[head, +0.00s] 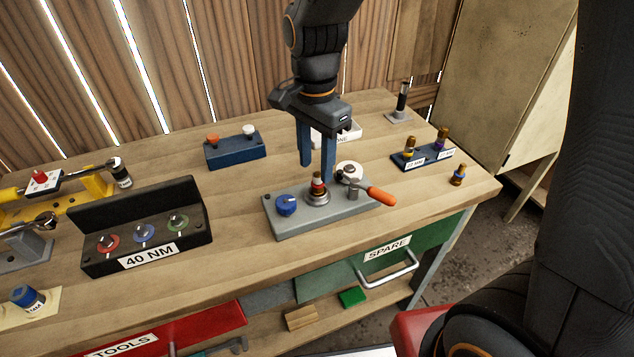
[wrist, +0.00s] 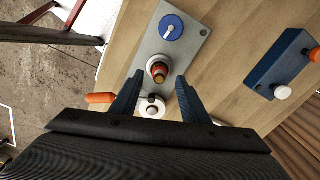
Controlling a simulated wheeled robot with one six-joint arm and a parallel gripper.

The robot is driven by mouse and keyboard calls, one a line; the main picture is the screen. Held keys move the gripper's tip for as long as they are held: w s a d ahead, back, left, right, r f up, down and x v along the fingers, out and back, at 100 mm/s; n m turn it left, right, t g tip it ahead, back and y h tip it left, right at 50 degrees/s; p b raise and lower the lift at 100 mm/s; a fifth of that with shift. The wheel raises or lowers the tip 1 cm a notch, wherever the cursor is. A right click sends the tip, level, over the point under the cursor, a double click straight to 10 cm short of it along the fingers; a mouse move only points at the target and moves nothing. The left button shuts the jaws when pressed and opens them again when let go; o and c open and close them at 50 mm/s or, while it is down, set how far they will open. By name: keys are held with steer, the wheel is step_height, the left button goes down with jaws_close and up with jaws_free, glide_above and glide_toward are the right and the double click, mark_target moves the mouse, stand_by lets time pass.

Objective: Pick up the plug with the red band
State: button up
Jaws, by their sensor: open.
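The plug with the red band (head: 318,182) stands upright in a round metal socket on a grey base plate (head: 288,228). In the wrist view the plug (wrist: 158,72) shows from above, with a brass-coloured top and red around it. My gripper (head: 316,173) points down over the plate, open and empty. In the wrist view its blue fingertips (wrist: 160,77) appear on either side of the plug. I cannot tell whether either finger touches it.
The plate also carries a blue knob (head: 286,205), a white round part (head: 349,172) and an orange-handled lever (head: 380,196) close by. A blue block with two buttons (head: 235,150) is behind left. A blue rack with two plugs (head: 423,158) and a loose-standing plug (head: 458,175) are right.

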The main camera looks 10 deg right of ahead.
mark_target(318, 173)
steer(key=shift+w+d+f+p, duration=0.15)
steer(key=shift+f+p, duration=0.25)
steer(key=shift+f, duration=0.95)
steer(key=shift+s+d+f+p, duration=0.1)
steer(key=shift+f+p, duration=0.25)
steer(key=shift+f, duration=1)
jaws_close()
